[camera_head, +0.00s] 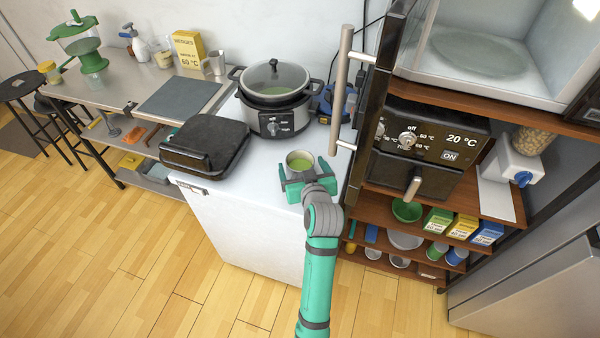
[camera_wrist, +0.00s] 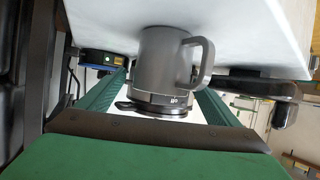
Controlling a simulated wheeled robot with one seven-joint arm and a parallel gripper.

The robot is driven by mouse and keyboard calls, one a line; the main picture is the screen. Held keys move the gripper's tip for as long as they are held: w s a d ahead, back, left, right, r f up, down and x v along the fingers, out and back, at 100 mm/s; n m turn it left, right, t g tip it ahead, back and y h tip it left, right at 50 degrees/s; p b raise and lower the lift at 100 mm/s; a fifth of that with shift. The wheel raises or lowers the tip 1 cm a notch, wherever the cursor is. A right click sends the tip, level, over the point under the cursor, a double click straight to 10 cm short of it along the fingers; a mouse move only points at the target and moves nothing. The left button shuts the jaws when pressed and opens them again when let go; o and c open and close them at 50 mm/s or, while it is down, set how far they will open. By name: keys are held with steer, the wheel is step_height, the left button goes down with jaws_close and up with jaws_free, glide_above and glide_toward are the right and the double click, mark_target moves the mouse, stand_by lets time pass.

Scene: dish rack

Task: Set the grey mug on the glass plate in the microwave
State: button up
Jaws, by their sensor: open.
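The grey mug (camera_head: 300,160) stands on the white counter and has green contents; its handle points right in the wrist view (camera_wrist: 165,62). My gripper (camera_head: 303,178) is at the mug, with one teal finger on each side of it. The fingers are open, and the wrist view shows the mug just ahead and between them (camera_wrist: 155,95). The microwave (camera_head: 425,60) is at the upper right with its door (camera_head: 350,100) swung open towards the counter. The round glass plate (camera_head: 480,55) lies bare inside it.
A slow cooker (camera_head: 275,100) and a closed black grill (camera_head: 205,147) stand left of the mug. A blue device (camera_head: 340,103) is behind it. An oven (camera_head: 425,145) sits on the wooden shelf below the microwave. The open door stands close to the mug's right.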

mark_target(297, 150)
steer(key=shift+x, duration=0.8)
steer(key=shift+a, duration=0.15)
steer(key=shift+r, duration=0.1)
steer(key=c, duration=1.7)
steer(key=shift+r, duration=0.35)
step_height(297, 150, up, 2)
steer(key=shift+r, duration=0.2)
steer(key=shift+s+d+r, duration=1.35)
steer(key=shift+s+r, duration=0.3)
steer(key=shift+s, duration=0.3)
steer(key=shift+s+d+r, duration=1.35)
steer(key=shift+s+r, duration=0.25)
steer(key=shift+s, duration=0.35)
steer(key=shift+s+d+r, duration=1.35)
steer(key=shift+s+r, duration=0.3)
steer(key=shift+s, duration=0.25)
